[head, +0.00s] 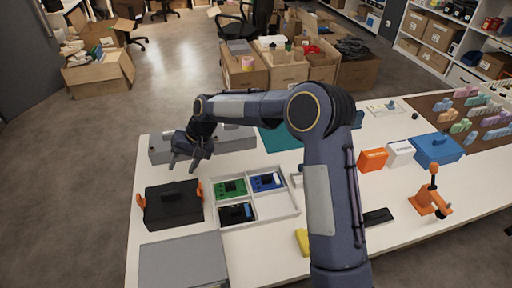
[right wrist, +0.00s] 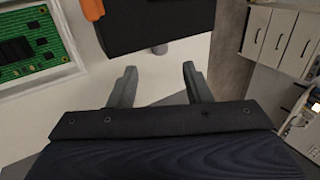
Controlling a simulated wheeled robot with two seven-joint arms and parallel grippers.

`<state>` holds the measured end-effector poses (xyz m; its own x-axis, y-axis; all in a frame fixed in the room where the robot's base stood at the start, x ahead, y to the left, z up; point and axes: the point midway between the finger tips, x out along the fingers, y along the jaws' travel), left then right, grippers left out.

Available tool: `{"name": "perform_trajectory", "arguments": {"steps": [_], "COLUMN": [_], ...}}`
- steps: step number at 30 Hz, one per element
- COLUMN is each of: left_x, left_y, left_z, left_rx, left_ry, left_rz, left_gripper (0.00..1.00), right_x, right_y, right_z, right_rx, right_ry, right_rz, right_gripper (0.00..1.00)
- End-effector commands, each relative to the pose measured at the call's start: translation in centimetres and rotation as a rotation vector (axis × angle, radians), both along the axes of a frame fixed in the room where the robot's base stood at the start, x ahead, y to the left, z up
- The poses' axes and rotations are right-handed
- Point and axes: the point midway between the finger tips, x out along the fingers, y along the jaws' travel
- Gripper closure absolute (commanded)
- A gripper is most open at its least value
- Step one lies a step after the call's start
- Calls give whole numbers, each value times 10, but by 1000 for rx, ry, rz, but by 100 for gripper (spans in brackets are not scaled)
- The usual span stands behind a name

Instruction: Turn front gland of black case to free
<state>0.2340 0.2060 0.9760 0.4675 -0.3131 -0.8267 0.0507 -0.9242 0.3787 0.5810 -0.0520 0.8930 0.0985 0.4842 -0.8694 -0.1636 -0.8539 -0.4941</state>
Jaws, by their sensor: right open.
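The black case (head: 172,205) stands at the left end of the white table, with orange parts on its left and right sides. My right gripper (head: 183,163) is open, just beyond the case's far side. In the right wrist view the gripper (right wrist: 159,70) has its two fingers apart, with the black case (right wrist: 158,22) just past the tips. A small dark stub (right wrist: 159,48), perhaps a gland, sticks out of the case's near edge, in line with the gap between the fingers. Its turn position is too small to tell. My left gripper is out of view.
A white divided tray (head: 262,209) with green, blue and black boards lies right of the case. A grey flat panel (head: 182,262) lies in front. Grey boxes (head: 232,143) stand behind the gripper. An orange box (head: 373,159) and a blue case (head: 436,149) are farther right.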

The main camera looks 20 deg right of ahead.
Motion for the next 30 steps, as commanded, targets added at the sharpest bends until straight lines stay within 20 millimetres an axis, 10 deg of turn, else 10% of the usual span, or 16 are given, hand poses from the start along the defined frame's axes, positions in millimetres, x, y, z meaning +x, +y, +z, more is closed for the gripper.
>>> {"name": "perform_trajectory", "arguments": {"steps": [15,30], "left_x": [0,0], "left_y": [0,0], "left_z": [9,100], "left_rx": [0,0], "left_ry": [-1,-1], "left_rz": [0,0], "left_gripper": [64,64], "right_x": [8,10], "right_y": [37,45], "right_z": [-69,-57], "right_rx": [-2,-472], "right_ry": [8,96], "right_rz": [-1,0], "right_gripper": [55,55]}}
